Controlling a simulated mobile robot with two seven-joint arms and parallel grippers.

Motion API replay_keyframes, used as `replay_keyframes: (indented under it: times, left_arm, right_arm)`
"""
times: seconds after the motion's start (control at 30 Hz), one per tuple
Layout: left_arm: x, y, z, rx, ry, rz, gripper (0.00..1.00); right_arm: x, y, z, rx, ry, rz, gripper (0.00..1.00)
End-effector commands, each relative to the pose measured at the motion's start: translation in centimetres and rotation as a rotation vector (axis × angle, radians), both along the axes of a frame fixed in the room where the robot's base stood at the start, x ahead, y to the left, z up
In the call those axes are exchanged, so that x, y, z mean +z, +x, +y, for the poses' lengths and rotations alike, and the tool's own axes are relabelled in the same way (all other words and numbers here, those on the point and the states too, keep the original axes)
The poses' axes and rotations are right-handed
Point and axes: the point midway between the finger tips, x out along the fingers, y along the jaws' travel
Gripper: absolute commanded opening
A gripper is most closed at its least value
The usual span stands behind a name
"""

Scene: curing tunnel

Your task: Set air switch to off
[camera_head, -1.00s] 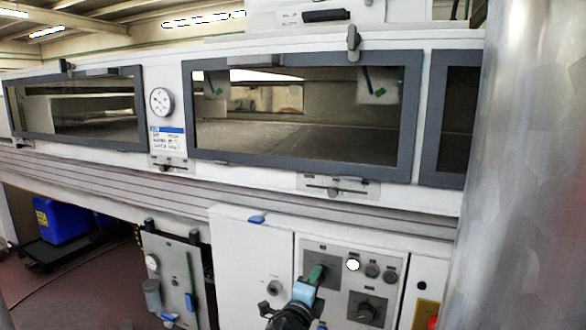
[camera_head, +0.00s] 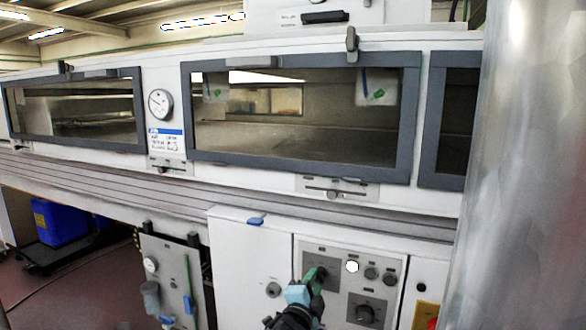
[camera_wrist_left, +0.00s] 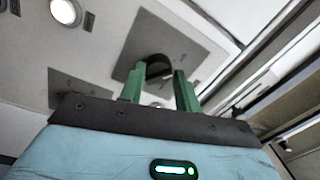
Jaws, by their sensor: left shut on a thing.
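In the head view my left gripper (camera_head: 315,276) reaches up from below to the grey plate (camera_head: 318,254) at the upper left of the control panel. In the left wrist view a dark rotary knob, which I take to be the air switch (camera_wrist_left: 158,69), stands on that plate between the two green fingers of my left gripper (camera_wrist_left: 159,86). The fingers are shut on the knob. The knob's pointer and markings cannot be read, and in the head view the fingers largely hide it. My right gripper is not in view.
Right of the gripper are a lit white button (camera_head: 352,266), two small dark knobs (camera_head: 371,273) and a larger rotary knob (camera_head: 364,313). A white cabinet door (camera_head: 240,255) is on the left. Windows (camera_head: 300,115) of the tunnel run above the panel.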

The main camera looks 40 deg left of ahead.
Motion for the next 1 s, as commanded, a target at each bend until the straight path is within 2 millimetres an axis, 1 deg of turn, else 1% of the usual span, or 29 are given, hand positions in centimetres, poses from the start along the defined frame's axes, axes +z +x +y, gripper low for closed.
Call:
replay_keyframes:
  times: [0.03,0.17,0.2,0.37,0.67,0.77,0.87,1.0]
  left_arm:
    - [1.2,0.2,-0.2,-0.007,0.002,-0.028,0.10]
    - [1.3,0.2,-0.2,-0.008,0.002,-0.027,0.10]
    - [1.3,0.2,-0.2,-0.008,0.002,-0.027,0.34]
    - [1.2,0.2,-0.3,-0.008,0.002,-0.026,0.54]
    - [0.7,0.1,-0.2,-0.005,0.002,-0.015,0.54]
    - [0.6,-0.2,-0.2,-0.004,0.002,-0.013,0.54]
    - [0.6,-1.0,-0.4,-0.004,0.001,-0.014,0.54]
    - [0.8,-3.0,-0.9,-0.005,0.000,-0.017,0.54]
  right_arm:
    - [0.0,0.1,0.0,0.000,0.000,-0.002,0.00]
    - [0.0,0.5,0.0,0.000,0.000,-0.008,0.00]
    - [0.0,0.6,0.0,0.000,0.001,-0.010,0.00]
    - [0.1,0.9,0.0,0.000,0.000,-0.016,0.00]
    - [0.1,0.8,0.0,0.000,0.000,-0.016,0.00]
    - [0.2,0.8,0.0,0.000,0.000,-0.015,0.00]
    - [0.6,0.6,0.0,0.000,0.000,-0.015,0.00]
    - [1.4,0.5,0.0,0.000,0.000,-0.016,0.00]
